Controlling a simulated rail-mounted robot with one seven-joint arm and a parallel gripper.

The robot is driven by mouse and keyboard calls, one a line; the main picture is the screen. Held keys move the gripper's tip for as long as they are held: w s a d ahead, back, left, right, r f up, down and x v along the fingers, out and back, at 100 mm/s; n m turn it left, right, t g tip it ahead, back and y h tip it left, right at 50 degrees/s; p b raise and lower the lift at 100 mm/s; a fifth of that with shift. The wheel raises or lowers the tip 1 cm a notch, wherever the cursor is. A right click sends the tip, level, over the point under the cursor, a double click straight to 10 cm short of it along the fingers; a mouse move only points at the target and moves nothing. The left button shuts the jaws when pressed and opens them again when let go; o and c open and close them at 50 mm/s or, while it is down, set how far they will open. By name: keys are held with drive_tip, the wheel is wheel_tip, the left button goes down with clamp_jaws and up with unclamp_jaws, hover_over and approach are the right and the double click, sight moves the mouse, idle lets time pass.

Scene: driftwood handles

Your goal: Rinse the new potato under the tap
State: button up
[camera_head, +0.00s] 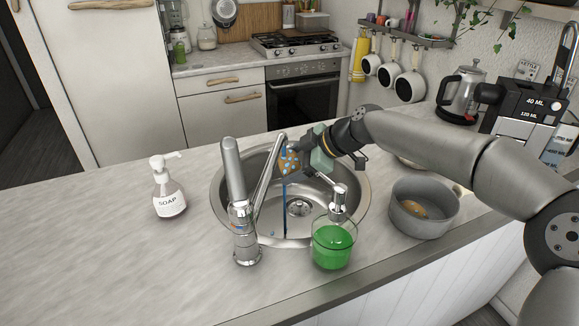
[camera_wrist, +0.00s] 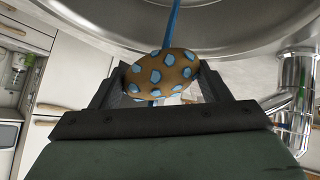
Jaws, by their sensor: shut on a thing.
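The new potato (camera_wrist: 162,74) is brown with light blue spots in the wrist view. My gripper (camera_wrist: 160,80) is shut on it, one finger at each end. In the head view the potato (camera_head: 289,162) is held above the round steel sink (camera_head: 262,228), close under the spout end of the tap (camera_head: 243,215). A thin blue stream of water (camera_head: 285,205) runs down from the potato into the basin. In the wrist view the blue stream (camera_wrist: 173,22) meets the potato and shows on both sides of it.
A soap bottle (camera_head: 168,190) stands left of the sink. A green liquid dispenser (camera_head: 334,243) stands at its front right. A grey pot (camera_head: 424,209) with a brown item inside is at the right. A kettle (camera_head: 462,95) and coffee machine (camera_head: 520,110) stand farther back. The left counter is mostly clear.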

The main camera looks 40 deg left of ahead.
drive_tip(key=d+b, duration=0.1)
drive_tip(key=d, duration=0.1)
drive_tip(key=w+d+b, duration=0.1)
drive_tip(key=d, duration=0.2)
drive_tip(key=shift+w+d+b, duration=0.3)
drive_tip(key=shift+w+b, duration=0.05)
drive_tip(key=shift+b, duration=0.05)
drive_tip(key=shift+c, duration=0.2)
idle(0.8)
drive_tip(key=w+d+r+p, duration=0.25)
drive_tip(key=d+p, duration=0.35)
drive_tip(key=d, duration=0.3)
wheel_tip(320, 180, up, 5)
drive_tip(key=p, duration=0.6)
drive_tip(key=shift+a+r, duration=0.1)
drive_tip(key=shift+w, duration=0.1)
